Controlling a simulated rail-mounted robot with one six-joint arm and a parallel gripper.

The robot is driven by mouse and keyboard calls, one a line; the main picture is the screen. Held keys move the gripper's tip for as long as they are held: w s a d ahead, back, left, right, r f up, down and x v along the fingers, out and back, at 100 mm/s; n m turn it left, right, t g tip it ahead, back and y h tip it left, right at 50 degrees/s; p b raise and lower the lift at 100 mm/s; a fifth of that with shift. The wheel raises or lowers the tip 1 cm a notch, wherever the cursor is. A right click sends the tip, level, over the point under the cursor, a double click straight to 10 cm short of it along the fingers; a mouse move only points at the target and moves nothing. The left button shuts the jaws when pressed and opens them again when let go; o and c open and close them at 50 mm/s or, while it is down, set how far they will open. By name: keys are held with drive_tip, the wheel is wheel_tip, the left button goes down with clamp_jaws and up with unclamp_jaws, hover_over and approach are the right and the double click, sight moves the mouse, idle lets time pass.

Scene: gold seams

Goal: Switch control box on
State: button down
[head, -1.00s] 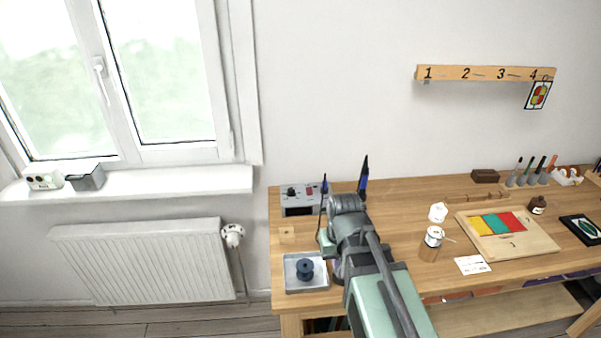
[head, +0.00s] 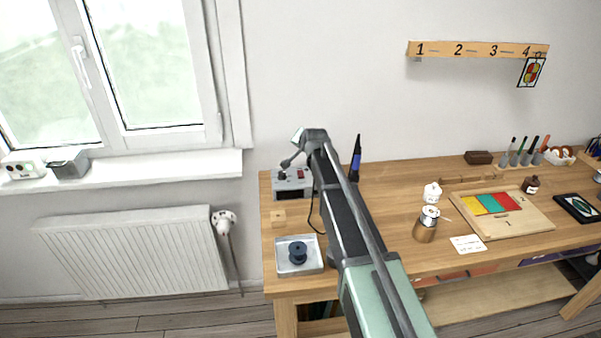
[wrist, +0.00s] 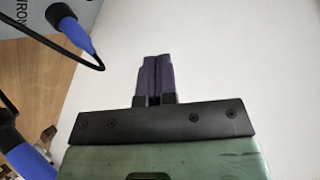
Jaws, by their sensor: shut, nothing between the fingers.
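The control box (head: 294,192) is a grey case at the back left of the workbench in the head view. A dark knob and a small red part show on its top, and my arm hides some of its right side. In the wrist view the box (wrist: 20,19) fills the top left corner, with lettering reading "IRON" and a blue plug (wrist: 75,33) with a black cable. My gripper (wrist: 154,60) is shut and empty, its dark fingers side by side in front of a plain white surface, to the right of the box. The switch's setting cannot be made out.
A blue-handled tool (head: 355,160) stands upright right of my arm. A metal tray (head: 284,262) with a dark spool (head: 298,253) lies in front of the box. A copper-coloured pot (head: 425,228) and a puzzle board (head: 520,226) are to the right. The white wall is behind.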

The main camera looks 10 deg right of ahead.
sight(302, 172)
idle(0.3)
drive_tip(key=f+b, duration=0.3)
drive_tip(key=w+f+b, duration=0.1)
drive_tip(key=f+b, duration=0.4)
drive_tip(key=shift+w+f+b, duration=0.2)
drive_tip(key=shift+f+b, duration=0.2)
idle(1.7)
drive_tip(key=shift+f+b, duration=0.35)
drive_tip(key=shift+w+f+b, duration=0.1)
drive_tip(key=shift+f+b, duration=0.25)
drive_tip(key=shift+b, duration=0.05)
idle(0.3)
drive_tip(key=shift+r, duration=0.1)
drive_tip(key=shift+r+p, duration=0.7)
drive_tip(key=shift+p, duration=0.1)
